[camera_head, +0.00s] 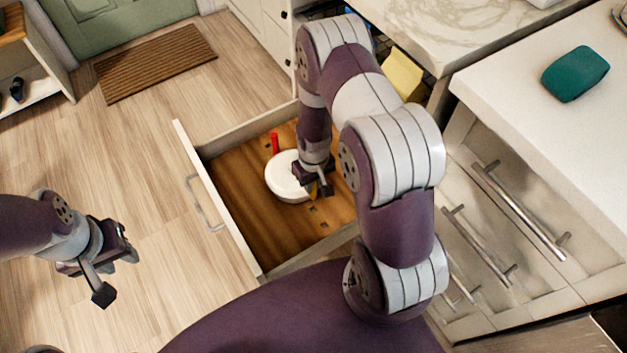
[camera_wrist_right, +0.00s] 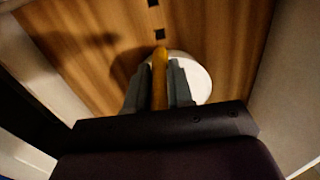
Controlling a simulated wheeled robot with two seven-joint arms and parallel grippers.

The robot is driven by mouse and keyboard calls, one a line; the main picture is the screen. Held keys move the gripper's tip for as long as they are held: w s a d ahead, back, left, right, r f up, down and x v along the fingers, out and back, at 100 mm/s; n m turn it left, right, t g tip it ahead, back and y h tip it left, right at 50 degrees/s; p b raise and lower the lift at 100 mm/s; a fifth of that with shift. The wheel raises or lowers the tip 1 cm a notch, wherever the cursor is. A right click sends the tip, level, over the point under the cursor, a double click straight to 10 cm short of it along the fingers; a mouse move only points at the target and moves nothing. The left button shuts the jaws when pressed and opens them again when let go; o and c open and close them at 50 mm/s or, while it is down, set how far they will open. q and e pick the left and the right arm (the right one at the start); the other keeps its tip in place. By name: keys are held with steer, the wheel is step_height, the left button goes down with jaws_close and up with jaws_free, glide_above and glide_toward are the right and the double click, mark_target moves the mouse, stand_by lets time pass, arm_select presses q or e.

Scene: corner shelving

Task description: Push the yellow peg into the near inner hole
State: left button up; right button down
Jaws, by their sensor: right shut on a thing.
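The yellow peg (camera_wrist_right: 160,70) is held between the two fingers of my right gripper (camera_wrist_right: 160,84), and its tip points toward the drawer floor. In the head view a bit of the yellow peg (camera_head: 314,191) shows below my right gripper (camera_head: 312,182). Two dark square holes (camera_wrist_right: 160,34) lie in the wooden floor beyond the peg tip, in line with it. The same holes (camera_head: 312,209) show in the head view, below the gripper. The peg tip appears outside the holes; its height is unclear. My left gripper (camera_head: 117,273) is open and empty over the room floor.
A white round dish (camera_head: 287,181) sits in the open drawer (camera_head: 240,237), close beside my right gripper. A red peg (camera_head: 275,143) stands at the drawer's far side. The drawer walls enclose the work area. A teal object (camera_head: 575,73) lies on the right counter.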

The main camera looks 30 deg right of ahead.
mark_target(313, 199)
step_height(313, 199, down, 6)
steer(key=b, duration=0.3)
steer(key=shift+r+b, duration=0.15)
steer(key=shift+b, duration=0.2)
steer(key=shift+p, duration=0.65)
stand_by(0.9)
steer(key=shift+f+b, duration=0.9)
steer(key=shift+f, duration=0.55)
steer(key=c, duration=0.9)
jaws_free()
